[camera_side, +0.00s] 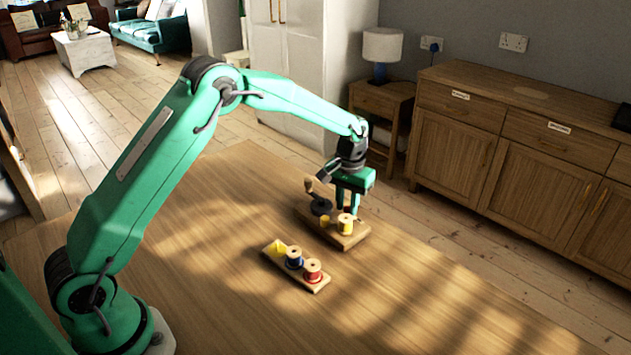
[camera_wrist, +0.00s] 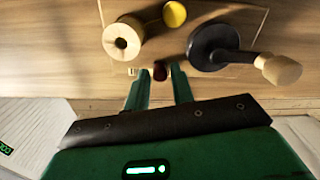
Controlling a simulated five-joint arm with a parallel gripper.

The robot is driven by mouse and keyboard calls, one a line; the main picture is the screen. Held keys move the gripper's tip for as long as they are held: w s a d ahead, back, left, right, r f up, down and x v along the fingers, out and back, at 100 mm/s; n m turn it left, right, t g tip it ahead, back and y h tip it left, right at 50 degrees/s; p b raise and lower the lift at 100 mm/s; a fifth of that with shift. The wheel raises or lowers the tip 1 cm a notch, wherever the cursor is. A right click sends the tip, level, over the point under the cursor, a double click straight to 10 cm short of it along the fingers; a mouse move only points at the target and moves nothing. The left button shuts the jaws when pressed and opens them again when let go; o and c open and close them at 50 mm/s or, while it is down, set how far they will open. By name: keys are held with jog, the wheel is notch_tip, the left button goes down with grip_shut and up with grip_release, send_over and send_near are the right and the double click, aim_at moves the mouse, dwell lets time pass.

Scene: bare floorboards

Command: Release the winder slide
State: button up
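The winder (camera_side: 352,238) is a wooden board on the table, with a black crank wheel (camera_side: 321,206) with a wooden handle and a yellow spool (camera_side: 345,224). In the wrist view the crank wheel (camera_wrist: 213,46) is at right and a pale wooden spool end (camera_wrist: 122,41) at left. A small dark red knob (camera_wrist: 160,71), perhaps the slide's, sits between the fingertips of my gripper (camera_wrist: 158,78). My gripper (camera_side: 349,207) points down over the board's far side in the side view. The fingers stand apart around the knob; whether they touch it is unclear.
A small wooden rack (camera_side: 275,260) in front of the winder holds a yellow piece (camera_side: 279,246), a blue spool (camera_side: 294,258) and a red spool (camera_side: 312,271). The table (camera_side: 400,310) is clear to the right. A sideboard (camera_side: 520,160) stands beyond it.

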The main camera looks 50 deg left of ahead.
grip_shut()
jog(key=shift+d, duration=0.1)
jog(key=shift+d, duration=1.7)
jog(key=shift+o, duration=2)
grip_release()
jog(key=shift+r, duration=0.15)
notch_tip(320, 180, up, 8)
jog(key=shift+f, duration=0.2)
